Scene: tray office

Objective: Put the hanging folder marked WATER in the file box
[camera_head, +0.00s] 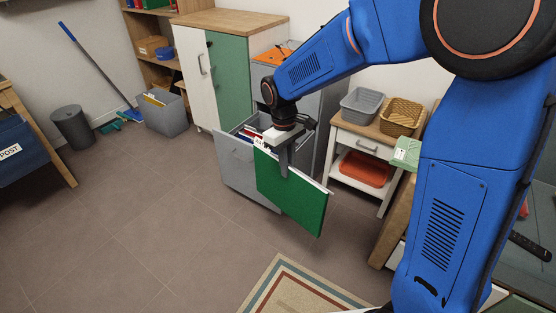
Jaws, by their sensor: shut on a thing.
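My gripper (284,165) is shut on the top edge of a green hanging folder (295,200). The folder hangs tilted in the picture, its right end lower, in front of the open drawer (235,165) of a grey filing cabinet. A small white tab shows at its top left, but I cannot read its marking. Other folders (250,135) show inside the drawer, partly hidden by my gripper. A grey open box (166,117) with yellowish folders in it stands on the floor at the back left; it looks like the file box.
A dark bin (72,128) and a blue-handled broom (95,68) stand left of the box. A green and white cupboard (228,75) is behind. A side table (352,140) holds baskets at right. A POST bin (20,150) is far left. The middle floor is clear.

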